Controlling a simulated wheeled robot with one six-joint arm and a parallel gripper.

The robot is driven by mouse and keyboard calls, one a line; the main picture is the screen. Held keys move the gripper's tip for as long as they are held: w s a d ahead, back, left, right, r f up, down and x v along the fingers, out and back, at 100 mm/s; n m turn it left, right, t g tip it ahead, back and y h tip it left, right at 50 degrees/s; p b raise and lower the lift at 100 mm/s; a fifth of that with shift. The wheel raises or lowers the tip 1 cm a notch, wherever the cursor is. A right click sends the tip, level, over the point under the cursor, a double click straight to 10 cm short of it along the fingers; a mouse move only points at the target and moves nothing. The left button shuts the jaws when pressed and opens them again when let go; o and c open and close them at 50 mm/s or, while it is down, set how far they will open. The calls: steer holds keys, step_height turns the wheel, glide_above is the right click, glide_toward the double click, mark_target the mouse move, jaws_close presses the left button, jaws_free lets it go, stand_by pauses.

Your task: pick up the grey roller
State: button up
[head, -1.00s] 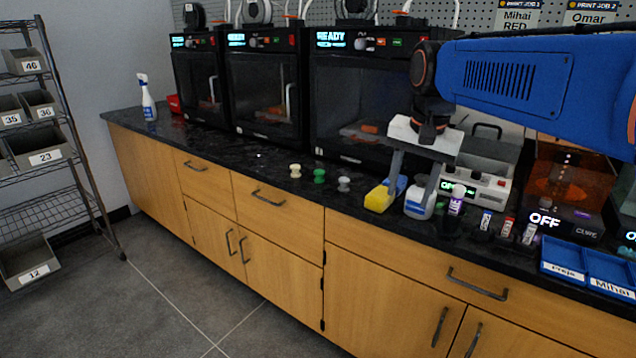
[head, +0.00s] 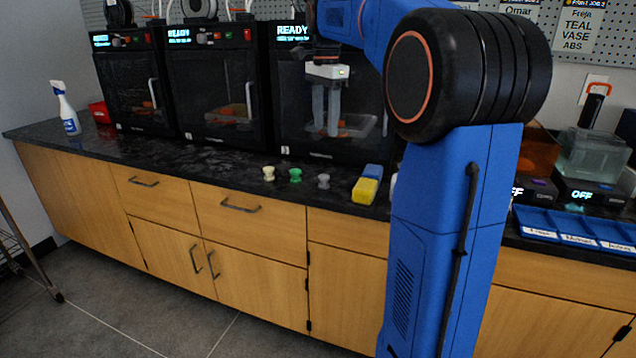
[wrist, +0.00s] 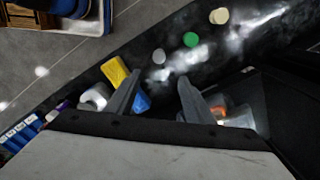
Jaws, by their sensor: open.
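The grey roller (head: 323,181) is a small spool shape standing upright on the dark counter, right of the green roller (head: 295,175) and the cream roller (head: 268,173). In the wrist view the grey roller (wrist: 159,56) shows from above, beyond and between my fingertips. The green (wrist: 190,40) and cream (wrist: 219,16) rollers lie past it. My gripper (head: 325,133) is open and empty, pointing down above the counter in front of the right printer. In the wrist view its fingers (wrist: 160,83) are spread apart, touching nothing I can see.
A yellow and blue block (head: 366,190) lies right of the grey roller. Three black printers (head: 218,90) stand along the back. A spray bottle (head: 66,108) stands at far left, blue trays (head: 580,228) at right. The counter left of the rollers is clear.

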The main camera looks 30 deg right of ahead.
glide_above(324, 176)
step_height(324, 176, down, 10)
steer(key=shift+d+f, duration=0.15)
steer(key=shift+s+a+f, duration=0.1)
steer(key=shift+f, duration=1.3)
steer(key=shift+a+f, duration=0.1)
steer(key=shift+f, duration=1.25)
steer(key=shift+c, duration=0.6)
steer(key=c, duration=1)
